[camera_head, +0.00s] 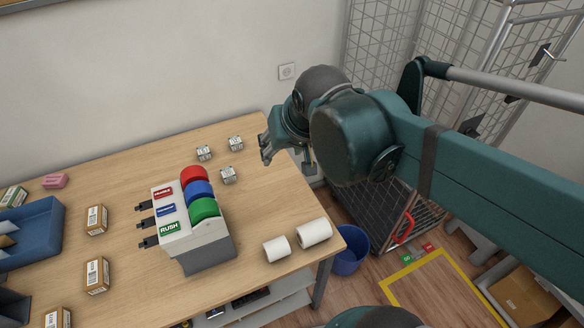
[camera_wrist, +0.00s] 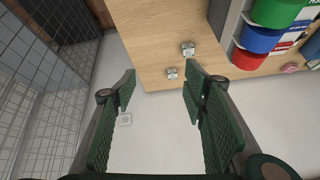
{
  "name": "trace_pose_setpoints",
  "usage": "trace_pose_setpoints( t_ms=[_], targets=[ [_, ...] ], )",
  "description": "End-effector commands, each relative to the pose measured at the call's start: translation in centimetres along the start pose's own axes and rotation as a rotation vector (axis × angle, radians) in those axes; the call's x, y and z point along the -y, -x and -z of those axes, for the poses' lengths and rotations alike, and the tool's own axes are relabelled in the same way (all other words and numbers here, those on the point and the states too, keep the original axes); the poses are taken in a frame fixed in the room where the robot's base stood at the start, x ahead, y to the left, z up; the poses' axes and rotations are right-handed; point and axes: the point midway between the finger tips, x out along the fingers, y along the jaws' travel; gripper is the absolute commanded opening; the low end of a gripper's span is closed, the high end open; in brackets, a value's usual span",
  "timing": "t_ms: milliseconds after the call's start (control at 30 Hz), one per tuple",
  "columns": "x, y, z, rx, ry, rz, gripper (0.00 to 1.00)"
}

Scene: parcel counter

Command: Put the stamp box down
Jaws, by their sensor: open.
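Three small pale printed boxes stand on the wooden table; they could be stamp boxes, and I cannot tell which one the task means. In the head view they are a left box (camera_head: 204,153), a back box (camera_head: 236,142) and a front box (camera_head: 228,175). My gripper (camera_head: 267,148) is over the table's back right part, to the right of them. In the wrist view my gripper (camera_wrist: 159,82) is open with nothing between its fingers. Two of the boxes show beyond the fingertips, one higher (camera_wrist: 187,49) and one lower (camera_wrist: 172,73), apart from the fingers.
A tape dispenser (camera_head: 205,245) with red, blue and green rolls stands mid-table. Two white rolls (camera_head: 314,232) lie at the right edge. Brown cartons (camera_head: 96,219), a blue tray (camera_head: 35,230) and a pink block (camera_head: 55,181) are at left. A blue bin (camera_head: 350,250) stands on the floor.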

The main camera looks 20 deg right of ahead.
Motion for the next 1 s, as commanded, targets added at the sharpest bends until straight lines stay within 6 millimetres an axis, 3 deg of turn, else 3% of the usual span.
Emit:
trace_pose_setpoints(
  t_ms=[200, 400, 1000],
  targets=[
    [-0.8, 0.5, -3.4, -0.041, 0.105, 0.003, 0.43],
    [-1.2, 0.6, -5.0, -0.065, 0.166, 0.003, 0.43],
    [-1.3, 0.6, -5.4, -0.071, 0.182, 0.003, 0.43]
  ],
)
